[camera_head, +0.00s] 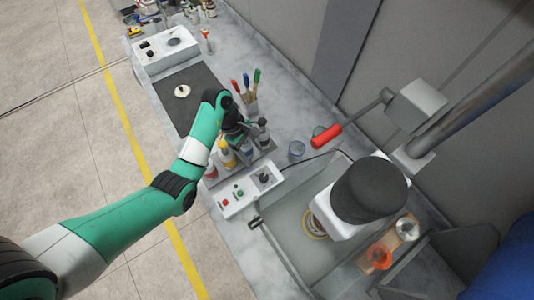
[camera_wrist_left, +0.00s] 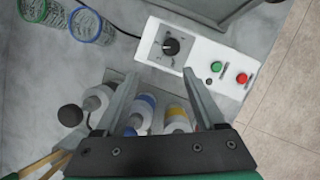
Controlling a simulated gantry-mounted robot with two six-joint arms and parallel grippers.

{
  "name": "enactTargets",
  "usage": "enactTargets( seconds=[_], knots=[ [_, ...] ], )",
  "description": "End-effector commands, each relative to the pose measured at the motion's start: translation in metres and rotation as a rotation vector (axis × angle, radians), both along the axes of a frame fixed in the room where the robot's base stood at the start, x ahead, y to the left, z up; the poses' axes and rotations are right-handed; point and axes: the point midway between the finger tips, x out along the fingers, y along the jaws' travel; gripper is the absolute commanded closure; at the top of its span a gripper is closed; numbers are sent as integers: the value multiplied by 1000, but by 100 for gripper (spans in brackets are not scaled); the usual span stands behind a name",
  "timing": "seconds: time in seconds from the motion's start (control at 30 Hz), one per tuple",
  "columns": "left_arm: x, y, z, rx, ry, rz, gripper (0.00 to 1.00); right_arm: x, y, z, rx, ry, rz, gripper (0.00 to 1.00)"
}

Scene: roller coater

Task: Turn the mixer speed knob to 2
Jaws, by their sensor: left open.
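My right gripper is not in view.
Green (camera_wrist_left: 216,66) and red (camera_wrist_left: 242,78) buttons sit beside the knob. Several bottles (camera_head: 226,156) stand below my gripper, and a pen holder (camera_head: 250,107) is close by. Glass beakers (camera_head: 297,148) stand near the box. A clear-walled mixer enclosure (camera_head: 275,235) borders it.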

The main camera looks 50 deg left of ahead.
Motion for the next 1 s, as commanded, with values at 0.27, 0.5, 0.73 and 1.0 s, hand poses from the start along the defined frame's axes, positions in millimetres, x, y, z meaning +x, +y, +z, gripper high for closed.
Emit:
enactTargets(
  seconds=[0.27,0.5,0.73,1.0],
  knots=[
    [-38,-7,16,-25,6,216,29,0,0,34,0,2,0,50],
    [-35,-12,-1,-25,9,214,29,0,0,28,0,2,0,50],
    [-26,-29,-48,-26,11,211,29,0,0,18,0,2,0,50],
    [-16,-43,-89,-23,7,211,29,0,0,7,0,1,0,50]
  ],
)
